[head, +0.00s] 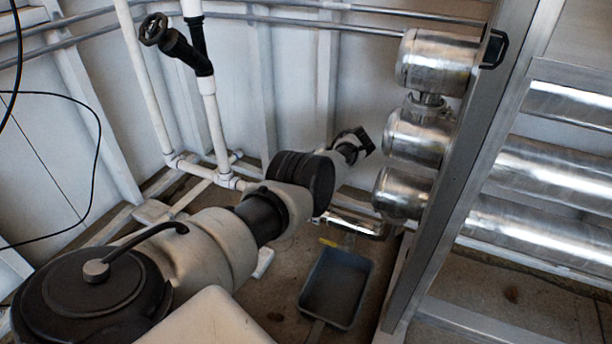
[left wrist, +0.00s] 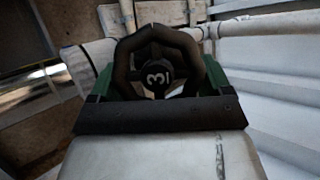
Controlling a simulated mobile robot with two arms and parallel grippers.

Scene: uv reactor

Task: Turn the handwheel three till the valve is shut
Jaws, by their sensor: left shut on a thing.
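Handwheel three, a black rimmed wheel, fills the middle of the left wrist view, with a white "3" on its hub (left wrist: 157,73). My left gripper (left wrist: 154,84) has its green-sided fingers on both sides of the wheel and is shut on it. In the head view my left arm reaches from the lower left to the left gripper (head: 352,145), near the wall left of the metal cylinders. There the wheel is hard to tell apart from the dark gripper. The valve body behind the wheel is mostly hidden. My right gripper is not in view.
Another black handwheel (head: 153,28) sits on a valve on the white pipe at the upper left. Shiny metal cylinders (head: 418,137) and a grey frame post (head: 470,170) stand to the right. A dark tray (head: 337,287) lies on the floor below my arm.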

